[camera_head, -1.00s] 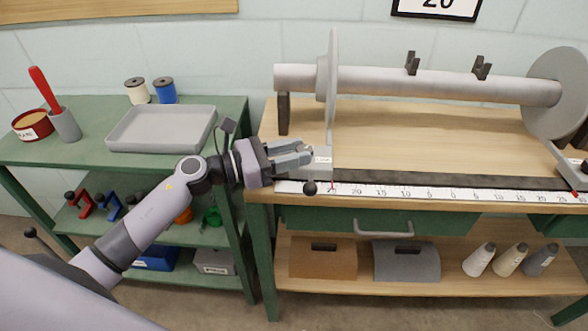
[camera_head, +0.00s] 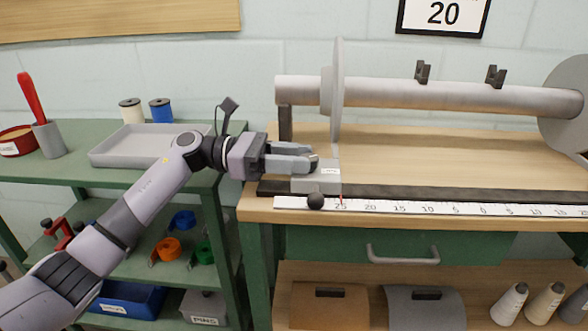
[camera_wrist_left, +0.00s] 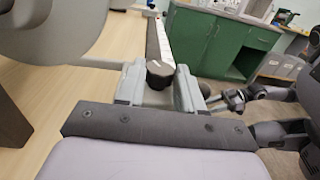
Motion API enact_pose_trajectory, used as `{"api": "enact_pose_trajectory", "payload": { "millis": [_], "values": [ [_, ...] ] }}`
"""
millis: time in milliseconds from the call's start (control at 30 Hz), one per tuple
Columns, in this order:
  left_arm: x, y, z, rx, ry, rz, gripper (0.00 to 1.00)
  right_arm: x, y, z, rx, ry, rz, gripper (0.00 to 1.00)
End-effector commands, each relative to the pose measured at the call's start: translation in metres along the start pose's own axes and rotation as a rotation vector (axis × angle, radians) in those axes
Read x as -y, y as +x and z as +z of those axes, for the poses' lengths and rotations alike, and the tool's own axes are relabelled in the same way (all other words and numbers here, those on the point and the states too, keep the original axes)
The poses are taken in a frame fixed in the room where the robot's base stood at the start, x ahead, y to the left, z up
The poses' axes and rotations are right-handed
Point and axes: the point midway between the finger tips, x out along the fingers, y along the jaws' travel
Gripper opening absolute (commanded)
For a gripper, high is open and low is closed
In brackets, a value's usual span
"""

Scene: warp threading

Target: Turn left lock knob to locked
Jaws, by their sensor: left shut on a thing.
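My left gripper (camera_head: 312,162) reaches in from the left to the grey block at the foot of the left disc. In the left wrist view the dark round lock knob (camera_wrist_left: 160,72), with a pale mark on its top, sits between the fingers of the left gripper (camera_wrist_left: 160,85), which is shut on it. In the head view the fingers hide the knob. The grey block (camera_head: 322,185) has a small white label and a black ball (camera_head: 316,201) at its front, by the scale's 25 mark. My right gripper is not in the head view.
The left disc (camera_head: 337,90) rises just behind the gripper, on a long grey roller (camera_head: 440,92). A white scale strip (camera_head: 430,209) runs along the bench's front edge. A grey tray (camera_head: 105,158) stands on the green shelf at left. Dark parts of my body show right in the wrist view.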

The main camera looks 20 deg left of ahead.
Motion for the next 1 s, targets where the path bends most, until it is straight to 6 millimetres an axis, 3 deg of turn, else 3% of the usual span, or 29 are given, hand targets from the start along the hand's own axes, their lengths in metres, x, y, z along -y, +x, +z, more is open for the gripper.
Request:
{"api": "enact_pose_trajectory", "payload": {
  "millis": [500, 533, 600, 867, 1000],
  "values": [
    [0.0, 0.001, 0.0, 0.001, -0.002, -0.015, 0.06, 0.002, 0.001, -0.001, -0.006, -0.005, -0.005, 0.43],
    [0.0, 0.001, 0.0, 0.001, -0.002, -0.015, 0.43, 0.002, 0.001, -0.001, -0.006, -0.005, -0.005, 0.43],
    [0.0, 0.001, 0.0, 0.001, -0.002, -0.015, 0.62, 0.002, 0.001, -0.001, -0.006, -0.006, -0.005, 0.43],
    [0.0, 0.0, 0.0, 0.0, -0.001, -0.014, 0.62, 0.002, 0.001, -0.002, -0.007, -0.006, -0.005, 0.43],
    [-0.001, -0.01, -0.001, -0.001, -0.002, -0.012, 0.62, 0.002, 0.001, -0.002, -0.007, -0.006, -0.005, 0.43]
  ]
}}
